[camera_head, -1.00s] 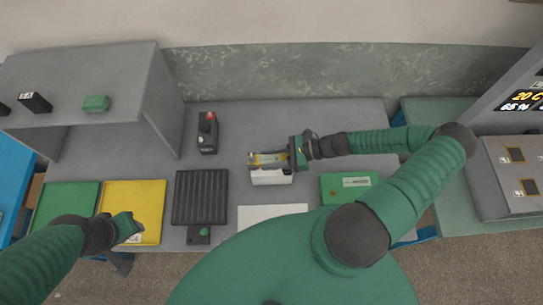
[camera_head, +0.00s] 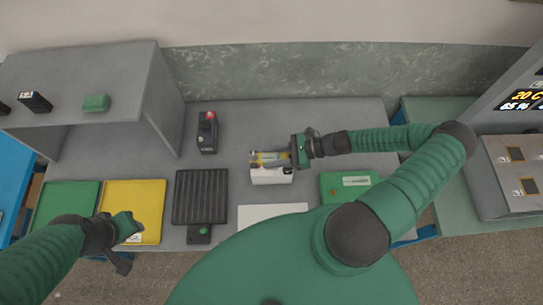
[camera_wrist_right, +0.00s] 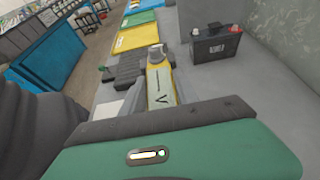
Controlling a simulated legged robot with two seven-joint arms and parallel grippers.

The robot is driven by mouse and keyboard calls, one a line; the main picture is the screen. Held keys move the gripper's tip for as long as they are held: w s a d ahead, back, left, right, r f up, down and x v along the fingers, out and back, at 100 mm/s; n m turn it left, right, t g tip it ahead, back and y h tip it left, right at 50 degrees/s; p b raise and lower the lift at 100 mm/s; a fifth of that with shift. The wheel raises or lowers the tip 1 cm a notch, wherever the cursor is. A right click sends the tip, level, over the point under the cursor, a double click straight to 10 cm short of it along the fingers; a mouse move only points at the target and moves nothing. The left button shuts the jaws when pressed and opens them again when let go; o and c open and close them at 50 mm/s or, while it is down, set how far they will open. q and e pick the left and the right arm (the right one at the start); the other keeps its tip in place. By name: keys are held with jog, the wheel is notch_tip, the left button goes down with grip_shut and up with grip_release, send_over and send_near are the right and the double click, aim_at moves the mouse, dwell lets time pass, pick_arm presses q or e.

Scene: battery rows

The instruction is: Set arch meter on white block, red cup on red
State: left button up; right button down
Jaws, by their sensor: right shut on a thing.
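My right gripper (camera_head: 291,155) is shut on a yellow and grey piece (camera_head: 268,158), which points left over a white block (camera_head: 270,176). A black battery (camera_head: 208,138) with a red top piece (camera_head: 210,115) stands behind and to the left. It also shows in the wrist view (camera_wrist_right: 217,48). I see no separate red cup. My left gripper (camera_head: 128,229) is over the yellow mat's front; its jaws are unclear.
A dark ribbed tray (camera_head: 200,198) and a white sheet (camera_head: 272,212) lie in front. A grey shelf (camera_head: 110,65) stands back left. The bench behind the block is clear.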

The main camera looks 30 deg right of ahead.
jog(key=shift+d, duration=0.1)
dwell(0.3)
jog(key=shift+f+b, duration=0.7)
jog(key=shift+f, duration=0.45)
jog(key=c, duration=0.8)
grip_release()
jog(key=shift+c, duration=0.2)
